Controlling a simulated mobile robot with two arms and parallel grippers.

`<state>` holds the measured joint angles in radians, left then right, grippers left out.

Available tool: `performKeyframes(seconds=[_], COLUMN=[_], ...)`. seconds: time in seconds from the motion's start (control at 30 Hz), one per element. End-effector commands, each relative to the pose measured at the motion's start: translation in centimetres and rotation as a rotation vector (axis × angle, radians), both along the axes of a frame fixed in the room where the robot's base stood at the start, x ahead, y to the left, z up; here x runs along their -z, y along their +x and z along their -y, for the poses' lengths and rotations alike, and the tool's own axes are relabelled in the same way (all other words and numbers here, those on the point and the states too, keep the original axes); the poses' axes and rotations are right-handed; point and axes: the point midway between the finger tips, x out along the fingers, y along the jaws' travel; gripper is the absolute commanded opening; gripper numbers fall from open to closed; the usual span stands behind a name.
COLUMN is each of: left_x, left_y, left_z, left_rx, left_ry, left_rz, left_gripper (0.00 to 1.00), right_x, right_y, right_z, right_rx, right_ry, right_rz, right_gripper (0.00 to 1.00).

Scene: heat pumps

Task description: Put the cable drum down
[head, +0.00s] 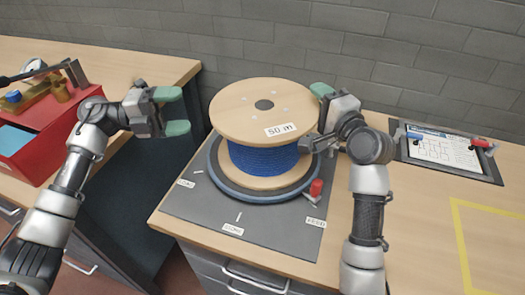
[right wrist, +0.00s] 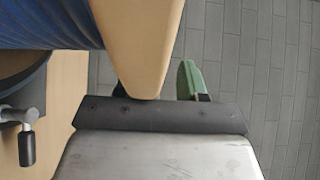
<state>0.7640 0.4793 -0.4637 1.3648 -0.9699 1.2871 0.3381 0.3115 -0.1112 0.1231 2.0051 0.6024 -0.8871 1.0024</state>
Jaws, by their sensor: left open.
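The cable drum (head: 238,104), with wooden flanges, blue cable and a "50 m" label, stands upright over the round dark turntable (head: 216,178) on a grey plate. Whether its lower flange touches the turntable is unclear. My right gripper (head: 319,112) is at the upper flange's right rim. In the right wrist view, the flange (right wrist: 138,45) lies between its fingers: the green finger (right wrist: 189,80) is along its top face and the other is mostly hidden behind it. My left gripper (head: 182,110) is open and empty, left of the drum.
The grey plate (head: 275,240) has printed labels and a red-handled clamp (head: 315,189) beside the turntable. A red toolbox (head: 45,135) stands left, across a gap between benches.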

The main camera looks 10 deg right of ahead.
Motion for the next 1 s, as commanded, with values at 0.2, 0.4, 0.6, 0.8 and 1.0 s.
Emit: performKeyframes(seconds=[0.2, 0.4, 0.6, 0.8, 1.0], left_x=[0.6, 0.6, 0.6, 0.6, 0.6], left_y=[-0.2, -0.2, -0.2, -0.2, -0.2], left_z=[-1.6, -1.8, -1.7, -1.7, -1.7], left_rx=[0.0, 0.001, 0.001, 0.001, 0.001], left_ry=[-0.001, -0.002, -0.002, -0.002, -0.002], left_rz=[0.001, 0.002, 0.002, 0.002, 0.002], left_gripper=[0.81, 0.81, 0.81, 0.81, 0.81], right_x=[1.8, 1.8, 1.8, 1.9, 1.9], right_y=[0.0, 0.0, 0.0, 0.0, -0.1], right_z=[-0.1, -0.1, -0.1, -0.1, -0.1], right_rx=[-0.003, -0.003, -0.003, -0.003, -0.002], right_ry=[0.005, 0.005, 0.005, 0.003, 0.002], right_rz=[-0.023, -0.023, -0.023, -0.024, -0.025], right_gripper=[0.38, 0.38, 0.59, 0.83, 0.83])
